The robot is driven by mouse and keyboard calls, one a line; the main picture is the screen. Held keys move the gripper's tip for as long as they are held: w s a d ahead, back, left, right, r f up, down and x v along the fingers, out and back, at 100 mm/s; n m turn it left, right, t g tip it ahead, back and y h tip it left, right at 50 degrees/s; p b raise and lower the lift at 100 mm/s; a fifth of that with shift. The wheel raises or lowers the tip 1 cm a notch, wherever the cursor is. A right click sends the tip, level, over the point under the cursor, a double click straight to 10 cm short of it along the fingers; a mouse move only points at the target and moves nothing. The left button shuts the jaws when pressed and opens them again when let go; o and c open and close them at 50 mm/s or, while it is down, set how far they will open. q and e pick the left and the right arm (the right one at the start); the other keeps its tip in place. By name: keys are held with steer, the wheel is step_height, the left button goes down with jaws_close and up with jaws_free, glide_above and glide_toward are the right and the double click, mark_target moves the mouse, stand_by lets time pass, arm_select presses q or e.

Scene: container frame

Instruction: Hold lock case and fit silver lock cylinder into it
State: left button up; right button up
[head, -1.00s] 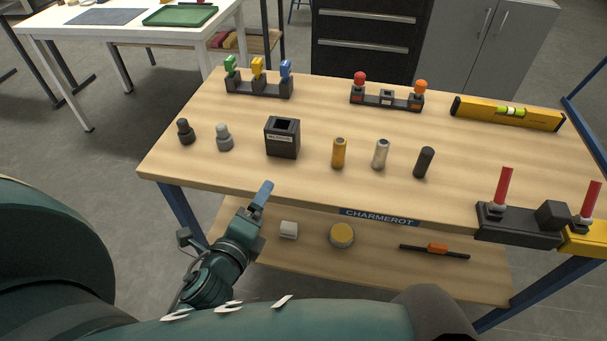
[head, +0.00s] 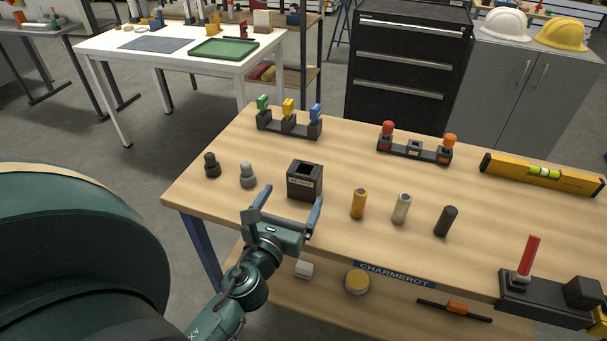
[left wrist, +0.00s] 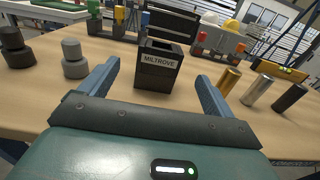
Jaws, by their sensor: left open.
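The lock case is a dark box with a square opening in its top (head: 304,183), standing upright on the wooden table. In the left wrist view the lock case (left wrist: 158,70) bears a MILTROVE label and stands ahead, between the lines of the fingers. The silver lock cylinder (head: 401,208) stands upright to the right of the case, between a brass and a black cylinder; it also shows in the left wrist view (left wrist: 257,91). My left gripper (head: 291,207) is open and empty, just in front of the case and apart from it. My right gripper is out of view.
A brass cylinder (head: 358,203) and a black cylinder (head: 445,221) flank the silver one. Two dark and grey knobbed pieces (head: 248,175) stand left of the case. A yellow level (head: 540,174) lies at right.

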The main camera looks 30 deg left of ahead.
mark_target(307, 169)
arm_select(q)
steer(key=p+x, duration=0.1)
steer(key=x, duration=0.8)
steer(key=shift+w+p, duration=0.15)
steer(key=shift+p, duration=0.15)
steer(key=shift+w+a, duration=0.1)
steer(key=shift+w, duration=0.5)
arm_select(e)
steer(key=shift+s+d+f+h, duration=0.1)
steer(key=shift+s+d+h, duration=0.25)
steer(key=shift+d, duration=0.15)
arm_select(q)
steer(key=shift+c, duration=0.2)
